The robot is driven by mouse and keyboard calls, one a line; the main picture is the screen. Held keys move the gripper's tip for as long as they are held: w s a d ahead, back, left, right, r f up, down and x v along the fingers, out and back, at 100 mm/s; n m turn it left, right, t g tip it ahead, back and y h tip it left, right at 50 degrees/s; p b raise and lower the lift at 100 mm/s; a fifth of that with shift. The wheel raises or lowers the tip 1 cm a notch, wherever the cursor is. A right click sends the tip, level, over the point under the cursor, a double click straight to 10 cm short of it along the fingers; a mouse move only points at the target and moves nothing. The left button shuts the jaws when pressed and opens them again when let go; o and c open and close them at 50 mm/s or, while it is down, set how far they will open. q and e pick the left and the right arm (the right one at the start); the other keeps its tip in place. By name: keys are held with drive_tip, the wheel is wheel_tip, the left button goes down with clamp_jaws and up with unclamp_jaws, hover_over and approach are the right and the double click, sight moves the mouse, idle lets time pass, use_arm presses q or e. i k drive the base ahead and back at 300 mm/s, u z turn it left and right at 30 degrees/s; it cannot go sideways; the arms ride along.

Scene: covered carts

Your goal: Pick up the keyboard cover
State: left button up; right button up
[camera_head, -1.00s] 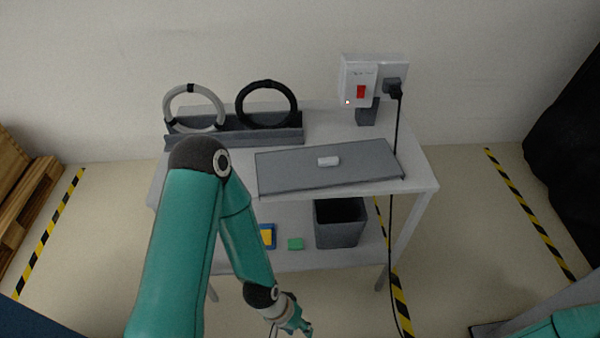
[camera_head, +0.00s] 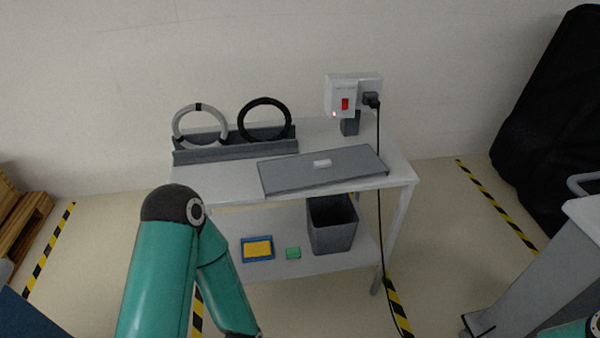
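The keyboard cover (camera_head: 290,175) is a flat grey panel with a small white handle (camera_head: 322,163) on top. It lies on the top shelf of a light grey cart (camera_head: 230,190), towards its front right. What is under it is hidden. My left arm comes up from the bottom left in front of the cart, and its gripper is below the picture's edge. Only a small teal piece of my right arm shows at the bottom right corner, and its gripper is not visible. Nothing touches the cover.
Two rings, one white (camera_head: 176,127) and one black (camera_head: 241,120), stand in a grey rack (camera_head: 235,149) at the back left. A switch box (camera_head: 339,98) with a plugged cable is at the back right. The lower shelf holds a grey bin (camera_head: 332,232), a blue-yellow item (camera_head: 258,249) and a green block (camera_head: 293,253).

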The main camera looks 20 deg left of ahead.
sight(282, 174)
drive_tip(key=z, duration=0.15)
drive_tip(key=i, duration=0.9)
drive_tip(key=u, duration=0.05)
